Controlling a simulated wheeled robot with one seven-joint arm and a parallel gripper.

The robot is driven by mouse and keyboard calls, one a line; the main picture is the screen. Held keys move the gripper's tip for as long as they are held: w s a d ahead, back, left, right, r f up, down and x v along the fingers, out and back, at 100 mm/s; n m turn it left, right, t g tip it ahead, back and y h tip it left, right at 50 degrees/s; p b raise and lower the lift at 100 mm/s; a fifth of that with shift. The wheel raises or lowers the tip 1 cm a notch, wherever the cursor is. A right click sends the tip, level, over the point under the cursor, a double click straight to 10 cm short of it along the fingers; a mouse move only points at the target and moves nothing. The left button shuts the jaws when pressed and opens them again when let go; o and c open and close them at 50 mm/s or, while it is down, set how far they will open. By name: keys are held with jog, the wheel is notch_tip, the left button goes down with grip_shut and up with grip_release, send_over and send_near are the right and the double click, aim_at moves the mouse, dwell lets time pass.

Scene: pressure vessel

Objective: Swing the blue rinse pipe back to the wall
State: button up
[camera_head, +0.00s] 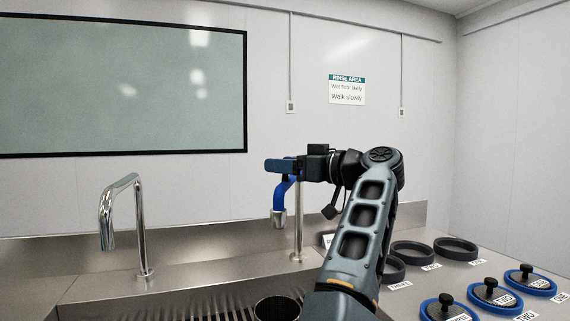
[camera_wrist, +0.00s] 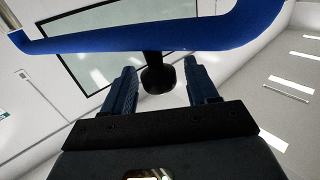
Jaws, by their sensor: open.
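The blue rinse pipe (camera_head: 280,193) stands on a chrome post (camera_head: 298,225) behind the sink, its metal nozzle (camera_head: 279,215) pointing down. In the wrist view the blue pipe (camera_wrist: 150,38) crosses the top of the picture, just beyond the fingertips. A black knob on a short stem (camera_wrist: 158,76) juts from the pipe and appears between the fingers. My gripper (camera_head: 278,165) is at the top of the pipe and hides part of it; in the wrist view (camera_wrist: 160,88) its blue fingers are apart, with gaps on both sides of the knob.
A chrome faucet (camera_head: 124,195) stands at the left of the steel sink. A dark round container (camera_head: 277,308) sits below the pipe. Dark rings (camera_head: 456,247) and blue-rimmed lids (camera_head: 494,293) lie on the right counter. The wall behind carries a rinse area sign (camera_head: 347,90).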

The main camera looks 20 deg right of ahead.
grip_shut()
dwell(0.6)
